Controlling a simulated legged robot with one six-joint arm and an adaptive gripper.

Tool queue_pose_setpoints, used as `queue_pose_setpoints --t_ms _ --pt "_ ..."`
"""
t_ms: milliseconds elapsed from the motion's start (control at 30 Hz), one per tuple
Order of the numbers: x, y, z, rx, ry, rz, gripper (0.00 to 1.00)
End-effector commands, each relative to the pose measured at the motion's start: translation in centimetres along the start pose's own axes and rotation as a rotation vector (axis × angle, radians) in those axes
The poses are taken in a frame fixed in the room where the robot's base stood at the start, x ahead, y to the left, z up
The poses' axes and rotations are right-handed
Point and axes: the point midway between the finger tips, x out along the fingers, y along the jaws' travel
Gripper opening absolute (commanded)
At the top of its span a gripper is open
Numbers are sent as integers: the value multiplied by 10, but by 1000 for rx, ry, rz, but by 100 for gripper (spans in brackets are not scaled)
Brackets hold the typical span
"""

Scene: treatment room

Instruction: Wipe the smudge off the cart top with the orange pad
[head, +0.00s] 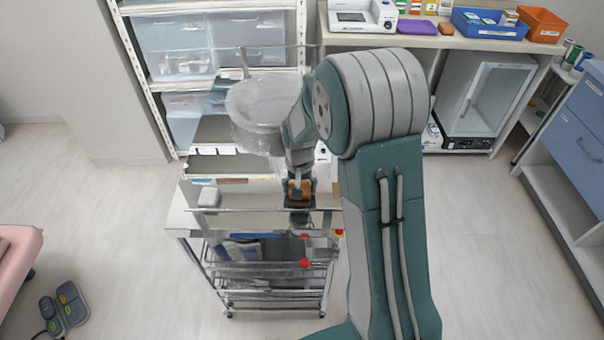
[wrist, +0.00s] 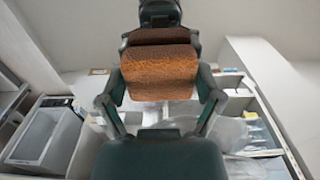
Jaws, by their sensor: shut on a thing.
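My gripper (head: 299,197) is shut on the orange pad (head: 306,187), low over the right part of the cart top (head: 181,217). In the wrist view the pad (wrist: 160,72) is a rough, spongy orange block between the fingers, with a darker brown face behind it. I cannot tell whether the pad touches the cart top. I cannot make out the smudge in either view; my gripper and arm hide part of the top.
A rail runs along the cart's front edge. A clear plastic-lined basin (head: 257,100) is behind my gripper. Shelving with bins (head: 178,65) stands behind.

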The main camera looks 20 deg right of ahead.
Motion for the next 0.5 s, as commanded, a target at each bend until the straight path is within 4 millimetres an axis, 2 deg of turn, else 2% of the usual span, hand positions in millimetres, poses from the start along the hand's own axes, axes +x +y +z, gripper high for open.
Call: queue_pose_setpoints --t_ms 67,500 --pt "-17 0 -2 0 9 -3 39" --pt "-55 2 -2 -2 6 -2 39"
